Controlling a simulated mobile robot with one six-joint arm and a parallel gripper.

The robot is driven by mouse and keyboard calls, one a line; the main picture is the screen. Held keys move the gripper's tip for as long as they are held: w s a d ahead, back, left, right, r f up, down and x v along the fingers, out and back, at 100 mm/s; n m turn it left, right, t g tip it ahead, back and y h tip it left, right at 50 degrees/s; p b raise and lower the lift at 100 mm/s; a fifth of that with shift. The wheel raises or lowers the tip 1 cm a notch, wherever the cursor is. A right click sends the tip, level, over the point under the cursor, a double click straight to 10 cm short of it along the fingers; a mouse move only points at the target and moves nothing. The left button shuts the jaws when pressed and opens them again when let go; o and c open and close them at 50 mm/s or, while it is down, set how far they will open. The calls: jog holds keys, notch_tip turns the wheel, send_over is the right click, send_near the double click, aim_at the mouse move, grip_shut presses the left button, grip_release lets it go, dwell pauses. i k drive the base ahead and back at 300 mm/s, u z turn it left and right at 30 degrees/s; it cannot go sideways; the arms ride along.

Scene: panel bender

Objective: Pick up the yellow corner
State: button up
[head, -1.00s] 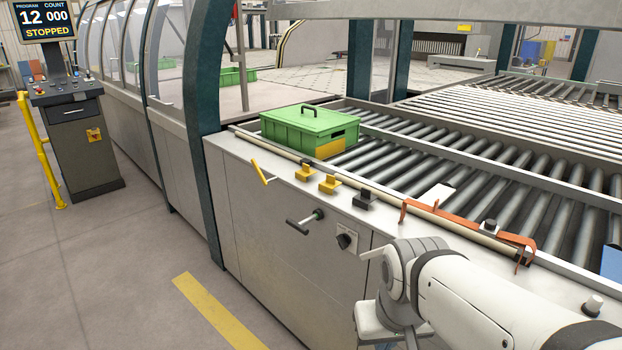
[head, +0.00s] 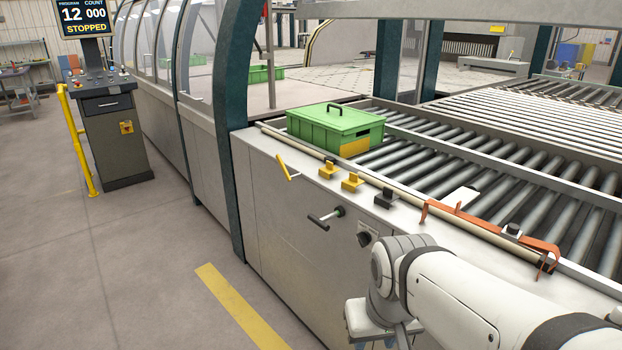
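Two small yellow corner pieces sit on the grey ledge of the machine's front edge. The left yellow corner (head: 327,169) and the right yellow corner (head: 351,181) stand close together, apart from each other. A similar black piece (head: 384,197) stands to their right. My white arm shows at the lower right, with its wrist in front of the machine's side panel and below the ledge in the picture. My gripper's fingers do not show, and nothing visible touches the yellow corners.
A closed green box (head: 335,125) stands behind the corners by the rollers. A yellow lever (head: 288,168) and a black-gripped handle (head: 325,217) project at the front. The control console (head: 112,140) stands left; floor between is clear.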

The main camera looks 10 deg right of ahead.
aim_at(349, 184)
jog(key=u, duration=1.35)
jog(key=i, duration=2.7)
jog(key=z, duration=2.25)
jog(key=k, duration=0.1)
jog(key=z, duration=1.45)
jog(key=i, duration=0.85)
jog(key=z, duration=0.05)
